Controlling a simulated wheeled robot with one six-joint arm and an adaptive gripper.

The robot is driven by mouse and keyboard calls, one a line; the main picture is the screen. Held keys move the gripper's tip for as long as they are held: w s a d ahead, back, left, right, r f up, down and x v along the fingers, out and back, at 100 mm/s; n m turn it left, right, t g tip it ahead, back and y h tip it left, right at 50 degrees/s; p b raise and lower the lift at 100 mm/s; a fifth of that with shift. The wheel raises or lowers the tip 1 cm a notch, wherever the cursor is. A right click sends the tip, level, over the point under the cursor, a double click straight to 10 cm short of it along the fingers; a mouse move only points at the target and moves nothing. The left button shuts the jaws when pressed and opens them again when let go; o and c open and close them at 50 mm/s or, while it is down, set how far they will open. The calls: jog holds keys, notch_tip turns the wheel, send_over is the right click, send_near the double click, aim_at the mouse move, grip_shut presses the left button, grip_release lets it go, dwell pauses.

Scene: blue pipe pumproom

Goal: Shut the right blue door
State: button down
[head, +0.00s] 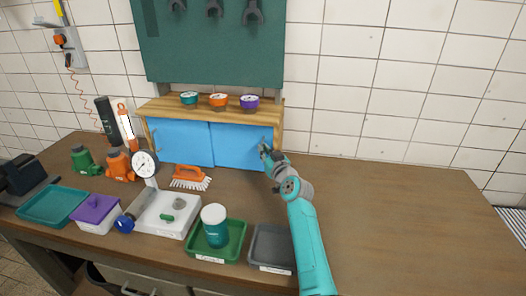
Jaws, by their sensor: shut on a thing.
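The right blue door (237,147) is the right-hand panel on the front of a low wooden cabinet at the back of the bench. It looks flush or nearly flush with the left blue door (180,140); I cannot tell whether a small gap remains. My gripper (264,150) is at the right edge of the right door, shut on what appears to be its handle. The handle itself is hidden by the fingers. My teal arm reaches up to it from the front right.
Three small bowls (218,100) stand on the cabinet top (172,106). An orange brush (190,177), a dial gauge (145,164), a green tray (235,242) holding a jar (214,225), and a grey tray (270,247) lie in front. The bench right of my arm is clear.

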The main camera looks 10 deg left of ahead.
jog(key=shift+d, duration=0.25)
jog(key=c, duration=1.2)
grip_release()
jog(key=shift+d, duration=0.2)
jog(key=shift+c, duration=0.2)
jog(key=shift+a, duration=0.1)
jog(key=shift+s, duration=0.1)
jog(key=v, duration=1.1)
jog(key=shift+s+d, duration=0.2)
jog(key=shift+s, duration=0.15)
